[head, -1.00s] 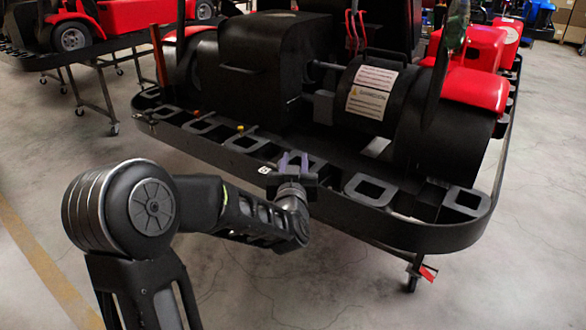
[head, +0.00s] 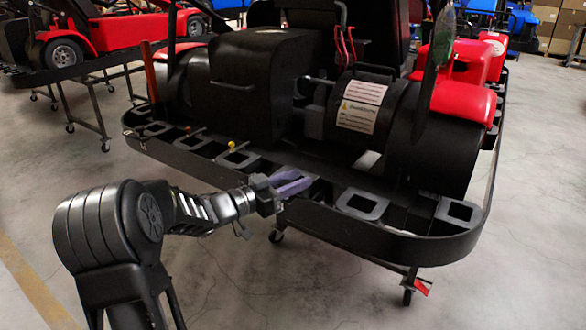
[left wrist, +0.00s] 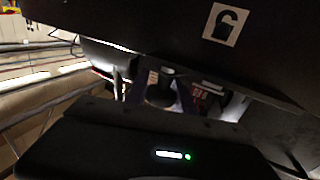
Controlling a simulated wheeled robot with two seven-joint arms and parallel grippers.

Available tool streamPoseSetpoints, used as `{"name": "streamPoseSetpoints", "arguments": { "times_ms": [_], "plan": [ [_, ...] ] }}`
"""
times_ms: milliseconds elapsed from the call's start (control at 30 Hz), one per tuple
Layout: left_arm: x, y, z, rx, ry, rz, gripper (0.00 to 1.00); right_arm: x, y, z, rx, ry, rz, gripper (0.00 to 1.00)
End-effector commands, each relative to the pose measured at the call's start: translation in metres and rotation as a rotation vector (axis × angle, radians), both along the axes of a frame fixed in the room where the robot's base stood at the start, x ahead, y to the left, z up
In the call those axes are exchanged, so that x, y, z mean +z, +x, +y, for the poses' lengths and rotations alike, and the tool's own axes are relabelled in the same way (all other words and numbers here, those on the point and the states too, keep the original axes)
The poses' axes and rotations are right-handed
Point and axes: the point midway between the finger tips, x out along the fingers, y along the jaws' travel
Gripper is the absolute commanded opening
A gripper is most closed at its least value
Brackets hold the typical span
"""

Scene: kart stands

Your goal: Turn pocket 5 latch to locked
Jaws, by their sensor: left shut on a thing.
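My left gripper (head: 292,184), with purple fingers, is at the front wall of the black tray (head: 405,245) under the kart. It lies sideways with its fingers pointing right. In the left wrist view the gripper (left wrist: 163,88) is shut on a dark rounded piece (left wrist: 160,93) between its purple fingers, apparently the latch. The latch's shape and turn angle are mostly hidden. A white label with an open padlock sign (left wrist: 226,24) is on the dark surface above it. Pocket numbers cannot be read. My right gripper is not in view.
Square pocket frames (head: 361,203) line the tray's edge, with a yellow knob (head: 231,146) further left. A black kart (head: 258,90) fills the stand above. Another stand with a red kart (head: 120,42) is at the back left. The concrete floor in front is clear.

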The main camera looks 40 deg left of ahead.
Motion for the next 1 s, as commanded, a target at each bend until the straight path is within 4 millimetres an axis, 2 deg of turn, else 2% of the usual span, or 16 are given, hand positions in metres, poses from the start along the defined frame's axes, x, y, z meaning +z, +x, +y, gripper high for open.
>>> {"name": "streamPoseSetpoints", "arguments": {
  "times_ms": [33,167,500,1000],
  "plan": [
    [0.005,0.000,0.002,-0.039,0.000,0.002,0.00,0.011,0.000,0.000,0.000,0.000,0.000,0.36],
    [0.002,-0.001,-0.002,-0.158,0.000,0.000,0.00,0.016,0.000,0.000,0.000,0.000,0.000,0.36],
    [0.000,-0.005,-0.007,-0.379,0.001,-0.008,0.00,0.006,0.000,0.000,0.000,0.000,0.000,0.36],
    [0.004,-0.006,-0.012,-0.449,0.000,-0.009,0.00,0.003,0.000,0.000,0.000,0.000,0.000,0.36]
  ]
}}
